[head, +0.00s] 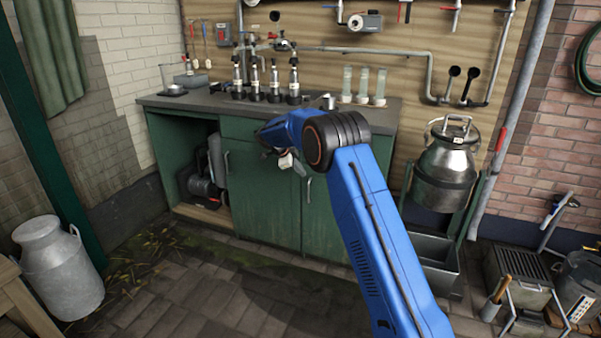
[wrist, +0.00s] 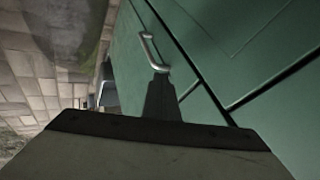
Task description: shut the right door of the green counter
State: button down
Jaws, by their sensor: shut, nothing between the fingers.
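The green counter (head: 262,190) stands against the back wall under a grey worktop. Its right door (head: 325,222) is partly hidden behind my blue arm and looks flush or nearly flush; I cannot tell whether a small gap is left. A metal handle (head: 308,190) shows near its left edge. In the wrist view a bent metal handle (wrist: 150,52) stands on a green panel, with dark seams to its right. My gripper (wrist: 162,85) is shut and empty, its tip close to the handle's lower end; contact is unclear. In the head view its fingers are mostly hidden.
The middle door (head: 262,175) looks closed. The left bay is open, with a pump (head: 208,172) inside. Bottles and glass cylinders line the worktop (head: 190,100). A metal churn (head: 445,170) stands at the right, another (head: 58,268) at the left. The paved floor (head: 220,290) in front is clear.

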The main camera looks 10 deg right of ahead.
jog(key=w+v, duration=0.1)
jog(key=v, duration=0.8)
jog(key=s+d+r+n+y, duration=0.1)
jog(key=s+d+r+n, duration=0.3)
jog(key=s, duration=0.7)
jog(key=s+d+r+n+y, duration=0.1)
jog(key=s+d+r+n, duration=0.2)
jog(key=s+r, duration=0.6)
jog(key=s+d+r+n+y, duration=0.1)
jog(key=s+d+r+n, duration=0.2)
jog(key=s, duration=1)
jog(key=s+d+f+n+y, duration=0.15)
jog(key=s+n, duration=0.45)
jog(key=s, duration=1.3)
jog(key=s+f+n+y, duration=0.1)
jog(key=s+f, duration=0.3)
jog(key=s, duration=0.5)
jog(key=s+f+n+t+y, duration=0.1)
jog(key=s+f+n, duration=0.3)
jog(key=s, duration=0.5)
jog(key=shift+f, duration=0.45)
